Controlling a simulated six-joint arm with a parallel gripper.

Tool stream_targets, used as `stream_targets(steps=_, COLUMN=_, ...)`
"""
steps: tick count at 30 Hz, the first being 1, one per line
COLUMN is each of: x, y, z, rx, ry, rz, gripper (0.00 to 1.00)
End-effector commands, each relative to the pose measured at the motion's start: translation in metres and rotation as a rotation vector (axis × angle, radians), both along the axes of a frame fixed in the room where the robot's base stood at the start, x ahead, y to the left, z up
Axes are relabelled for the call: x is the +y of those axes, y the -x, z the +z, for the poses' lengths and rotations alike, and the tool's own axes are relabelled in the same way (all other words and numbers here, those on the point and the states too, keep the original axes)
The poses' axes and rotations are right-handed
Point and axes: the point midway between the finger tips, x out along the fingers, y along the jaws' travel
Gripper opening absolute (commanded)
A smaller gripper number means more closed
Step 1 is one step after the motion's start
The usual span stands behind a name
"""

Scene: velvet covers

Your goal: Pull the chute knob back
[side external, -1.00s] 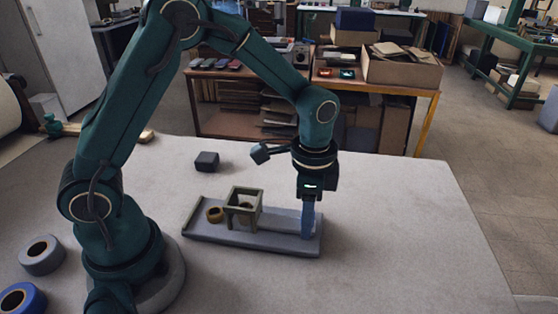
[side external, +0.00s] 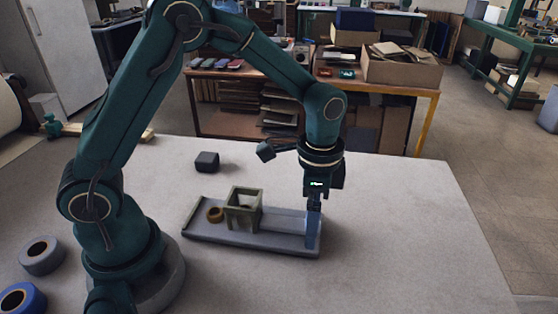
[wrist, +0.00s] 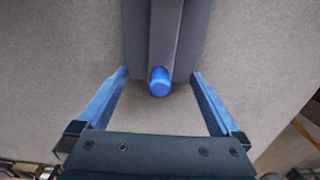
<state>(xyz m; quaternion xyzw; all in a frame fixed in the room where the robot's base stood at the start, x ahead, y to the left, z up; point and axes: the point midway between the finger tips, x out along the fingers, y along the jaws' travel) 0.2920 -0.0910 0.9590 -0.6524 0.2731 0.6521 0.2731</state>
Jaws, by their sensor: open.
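The chute is a long grey tray (side external: 280,238) on the table, with a raised strip along it. In the wrist view the chute (wrist: 190,40) runs away from me, and a blue rounded knob (wrist: 159,82) sits at its near end. My gripper (wrist: 160,75) is open, with one blue finger on each side of the knob and a clear gap to both. In the side view my gripper (side external: 313,242) points down at the chute's right end. The knob is hidden there by the fingers.
A dark block (side external: 207,161) lies behind. Two rolls, grey (side external: 41,256) and blue (side external: 20,299), lie at the left. The table right of the chute is clear.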

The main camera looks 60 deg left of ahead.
Motion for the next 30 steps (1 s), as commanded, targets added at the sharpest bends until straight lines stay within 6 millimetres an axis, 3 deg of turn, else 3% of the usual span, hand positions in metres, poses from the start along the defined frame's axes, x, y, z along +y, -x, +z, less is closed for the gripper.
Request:
stream_targets(steps=18, x=0.000, y=-0.001, z=0.059, rx=-0.004, ry=0.001, rz=0.000, gripper=1.00)
stream_targets(steps=30, x=0.000, y=0.000, z=0.065, rx=0.000, ry=0.000, rz=0.000, gripper=1.00)
